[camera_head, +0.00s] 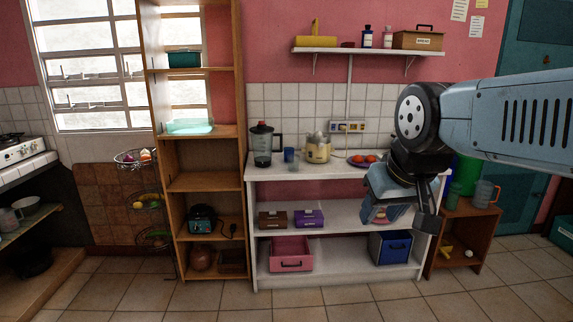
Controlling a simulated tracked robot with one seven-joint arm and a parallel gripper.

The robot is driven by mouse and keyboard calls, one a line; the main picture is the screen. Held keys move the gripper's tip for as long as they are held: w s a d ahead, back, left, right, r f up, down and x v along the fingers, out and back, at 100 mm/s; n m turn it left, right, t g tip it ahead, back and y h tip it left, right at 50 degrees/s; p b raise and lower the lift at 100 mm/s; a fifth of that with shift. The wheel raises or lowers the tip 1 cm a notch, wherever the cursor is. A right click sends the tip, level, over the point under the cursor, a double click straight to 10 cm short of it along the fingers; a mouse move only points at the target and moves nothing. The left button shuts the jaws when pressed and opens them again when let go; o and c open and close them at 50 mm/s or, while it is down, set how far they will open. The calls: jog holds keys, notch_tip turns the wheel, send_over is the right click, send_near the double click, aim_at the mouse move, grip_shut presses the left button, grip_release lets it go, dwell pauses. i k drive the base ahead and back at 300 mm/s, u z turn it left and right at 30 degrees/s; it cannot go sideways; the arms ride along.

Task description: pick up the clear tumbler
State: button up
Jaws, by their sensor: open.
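A small see-through glass (294,162), which looks like the clear tumbler, stands on the white shelf unit's top board. It is close beside a blue cup (288,154), to the right of the blender (263,146). My gripper (402,212) hangs from the arm at the right, in front of the shelf unit's right end. It is open and points downward, with nothing seen between its fingers. It is well to the right of the glass and apart from it. My gripper and wrist hide part of the shelf's right end.
A cream kettle-like appliance (318,149) and a plate with red items (363,160) stand right of the glass. A wall shelf (368,51) hangs above. A tall wooden shelf (240,130) stands close at left. The tiled floor (330,305) in front is clear.

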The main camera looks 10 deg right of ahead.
aim_at(292, 159)
jog(key=u, duration=0.05)
jog(key=k, duration=1.1)
jog(key=z, duration=0.65)
jog(key=i, duration=1.1)
jog(key=z, duration=0.65)
jog(key=i, duration=1.2)
jog(key=u, duration=0.5)
jog(key=i, duration=1.05)
jog(key=u, duration=0.8)
jog(key=i, duration=0.5)
jog(key=u, duration=0.45)
